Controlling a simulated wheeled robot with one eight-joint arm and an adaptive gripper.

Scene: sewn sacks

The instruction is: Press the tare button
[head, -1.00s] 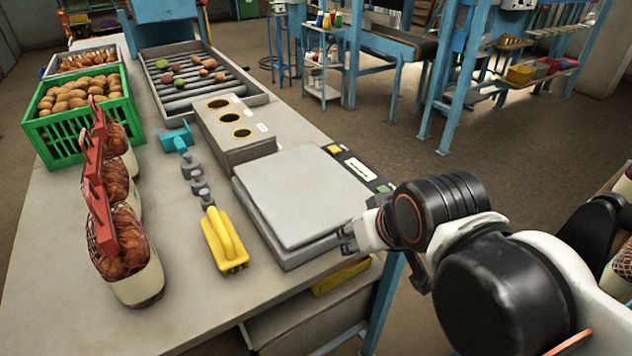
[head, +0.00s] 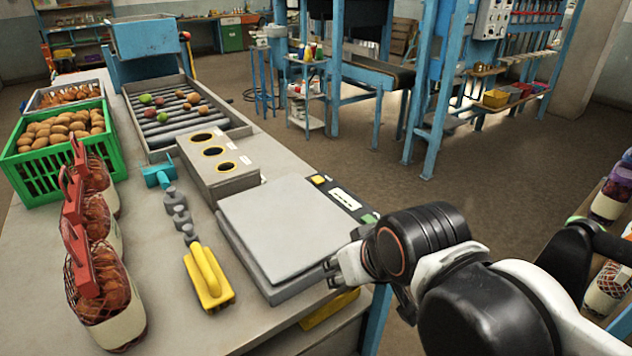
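A scale with a grey square platform (head: 292,230) stands at the table's right edge. A dark control strip (head: 343,198) runs along its far right side. The strip has a yellow button (head: 318,180) at its far end, a pale display in the middle and a green button (head: 370,218) at its near end. Any lettering on the buttons is too small to read. My gripper (head: 332,273) is beside the near right side of the scale, with the green button just beyond it. It holds nothing that I can see. Its fingers are too small to judge their opening.
Netted sacks (head: 104,290) stand further left, near a green crate (head: 40,168) of potatoes. A roller tray (head: 172,120) lies behind. The platform is clear.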

